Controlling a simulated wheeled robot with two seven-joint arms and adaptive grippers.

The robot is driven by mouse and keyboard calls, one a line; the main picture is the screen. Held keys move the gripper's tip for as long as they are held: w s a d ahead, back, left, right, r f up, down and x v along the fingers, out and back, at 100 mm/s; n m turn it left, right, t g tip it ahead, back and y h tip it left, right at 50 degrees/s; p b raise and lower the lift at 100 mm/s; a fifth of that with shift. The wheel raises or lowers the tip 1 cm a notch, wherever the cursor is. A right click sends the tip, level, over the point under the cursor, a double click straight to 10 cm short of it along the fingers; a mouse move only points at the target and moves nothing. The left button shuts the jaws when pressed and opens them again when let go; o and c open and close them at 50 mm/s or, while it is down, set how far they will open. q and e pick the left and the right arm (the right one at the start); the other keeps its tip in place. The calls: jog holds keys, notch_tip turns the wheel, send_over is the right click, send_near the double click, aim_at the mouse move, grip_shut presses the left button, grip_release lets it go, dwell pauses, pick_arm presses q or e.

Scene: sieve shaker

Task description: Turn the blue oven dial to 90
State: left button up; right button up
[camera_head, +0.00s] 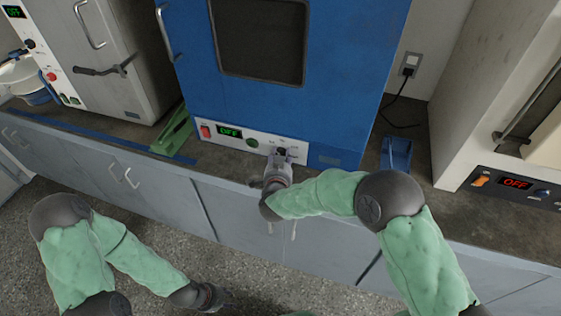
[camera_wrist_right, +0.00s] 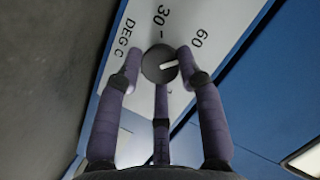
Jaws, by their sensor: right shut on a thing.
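The blue oven (camera_head: 340,95) stands at the back middle of the counter, with a white control strip along its bottom. My right gripper (camera_head: 283,153) is at the right part of that strip and covers the dial in the head view. In the right wrist view its purple fingers are closed around the round dark dial (camera_wrist_right: 157,66). The dial's white pointer mark points right, a little clockwise of the printed 60; 30 and DEG C lie to the left. A finger hides the scale beyond. My left gripper (camera_head: 218,298) hangs low over the floor, its fingers unclear.
The oven's display (camera_head: 229,132) reads OFF, beside a red switch (camera_head: 205,130). A green object (camera_head: 174,130) and a blue holder (camera_head: 396,153) stand on the counter either side of the oven. Other ovens stand at left (camera_head: 100,60) and right (camera_head: 490,90).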

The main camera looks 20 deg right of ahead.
jog(key=m+b, duration=0.1)
jog(key=f+m+t+b, duration=0.1)
jog(key=b, duration=0.1)
jog(key=shift+s+a+f+y, duration=0.15)
jog(key=shift+s+f+y, duration=0.05)
jog(key=shift+f+y, duration=0.1)
jog(key=shift+m+t+b, duration=0.3)
jog(key=shift+m+b, duration=0.35)
jog(key=shift+m, duration=0.85)
jog(key=shift+r+m+t+b, duration=0.15)
jog(key=shift+m+t+b, duration=0.15)
jog(key=shift+m+t, duration=0.85)
jog(key=shift+m+g, duration=0.35)
jog(key=shift+m, duration=0.1)
jog(key=o, duration=1.1)
jog(key=shift+w+a, duration=0.1)
jog(key=shift+c, duration=0.2)
jog(key=shift+o, duration=0.3)
jog(key=shift+r, duration=0.2)
